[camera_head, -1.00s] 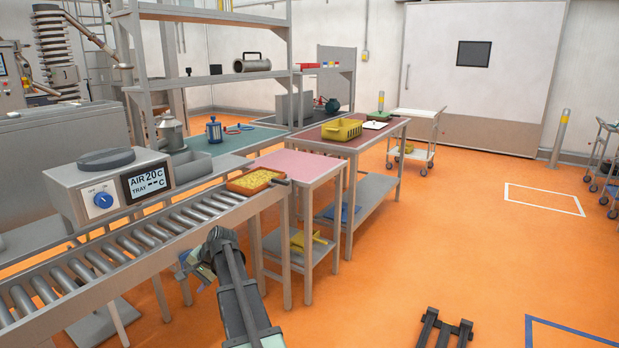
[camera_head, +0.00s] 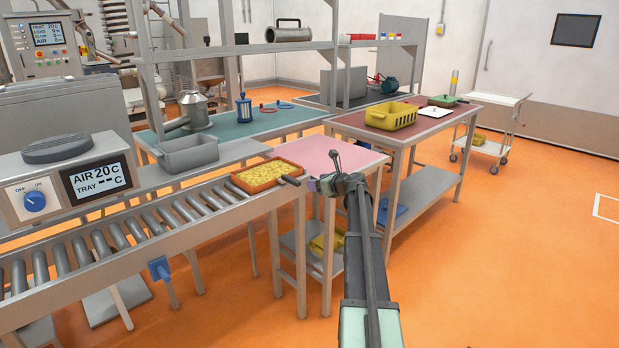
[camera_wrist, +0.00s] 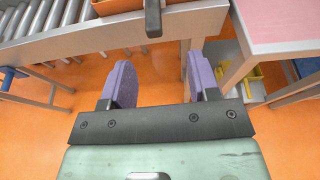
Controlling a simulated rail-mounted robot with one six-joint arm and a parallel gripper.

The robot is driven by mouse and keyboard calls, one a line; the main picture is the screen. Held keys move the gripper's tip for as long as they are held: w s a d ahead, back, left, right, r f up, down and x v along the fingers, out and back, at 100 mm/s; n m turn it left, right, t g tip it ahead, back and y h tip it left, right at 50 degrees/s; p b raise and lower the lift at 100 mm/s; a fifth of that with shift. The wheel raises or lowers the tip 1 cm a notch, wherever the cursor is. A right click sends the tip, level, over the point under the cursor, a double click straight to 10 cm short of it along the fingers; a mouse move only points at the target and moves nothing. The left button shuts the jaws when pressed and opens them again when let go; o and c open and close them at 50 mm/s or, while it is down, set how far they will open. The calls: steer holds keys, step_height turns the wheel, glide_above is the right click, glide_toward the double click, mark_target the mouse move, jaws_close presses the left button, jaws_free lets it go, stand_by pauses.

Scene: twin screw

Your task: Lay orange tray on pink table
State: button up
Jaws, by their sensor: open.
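The orange tray (camera_head: 266,175) holds yellow pieces and sits at the end of the roller conveyor, with a dark handle (camera_head: 290,180) sticking out to the right. The pink table (camera_head: 338,158) stands just right of it, its visible top bare. In the wrist view the tray (camera_wrist: 118,6) shows at the top with its handle (camera_wrist: 153,18) pointing down toward my gripper, and the pink table (camera_wrist: 278,25) is at upper right. My gripper (camera_wrist: 160,80) is open and empty, with purple fingers apart, short of the handle. In the head view my arm reaches in front of the pink table.
The roller conveyor (camera_head: 130,230) runs left from the tray. A grey bin (camera_head: 187,154) stands behind the tray. A red-topped table (camera_head: 352,125) with a yellow crate (camera_head: 391,116) stands right of the pink table. A yellow item (camera_head: 325,243) lies on the lower shelf.

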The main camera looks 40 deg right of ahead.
mark_target(292, 178)
steer(key=b+x, duration=0.1)
steer(key=x, duration=0.3)
steer(key=b+x, duration=0.1)
steer(key=x, duration=0.4)
steer(key=a+b+x, duration=0.1)
steer(key=b+x, duration=0.1)
steer(key=x, duration=0.2)
steer(key=shift+w+f, duration=0.1)
steer(key=shift+f, duration=0.05)
steer(key=shift+w+a, duration=0.1)
steer(key=shift+w, duration=0.3)
steer(key=c, duration=0.7)
steer(key=shift+c, duration=0.3)
jaws_close()
